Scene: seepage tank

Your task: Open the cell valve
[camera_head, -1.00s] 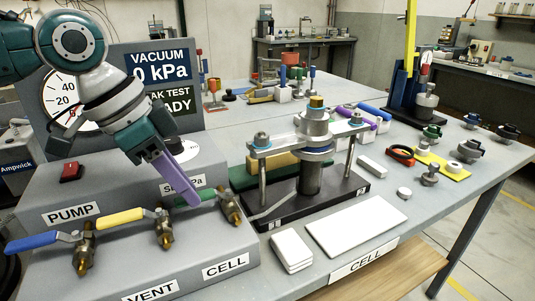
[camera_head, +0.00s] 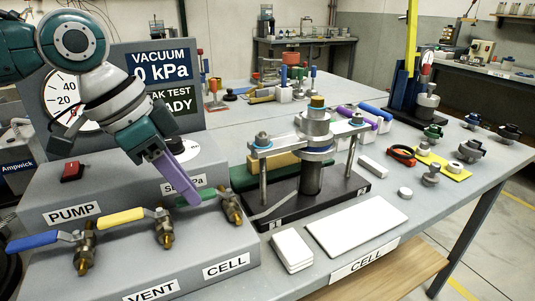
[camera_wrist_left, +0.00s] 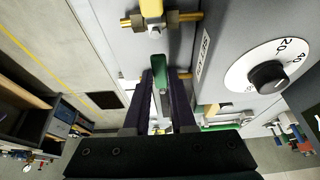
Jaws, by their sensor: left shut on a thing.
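The cell valve (camera_head: 231,207) is a brass valve with a green lever handle (camera_head: 209,193), above the CELL label (camera_head: 226,267) on the grey panel. The lever points left, across the front of the panel. My left gripper (camera_head: 192,199) has purple fingers and is shut on the green handle near its free end. In the left wrist view the green handle (camera_wrist_left: 160,72) shows between the two purple fingers of the left gripper (camera_wrist_left: 160,82). The fingers hide part of the handle in the head view. My right gripper is not in view.
A yellow-handled valve (camera_head: 122,217) and a blue-handled valve (camera_head: 33,241) stand to the left in the same row. A red switch (camera_head: 72,171) and a dial (camera_head: 183,151) sit behind. The cell stand (camera_head: 312,190) is close on the right.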

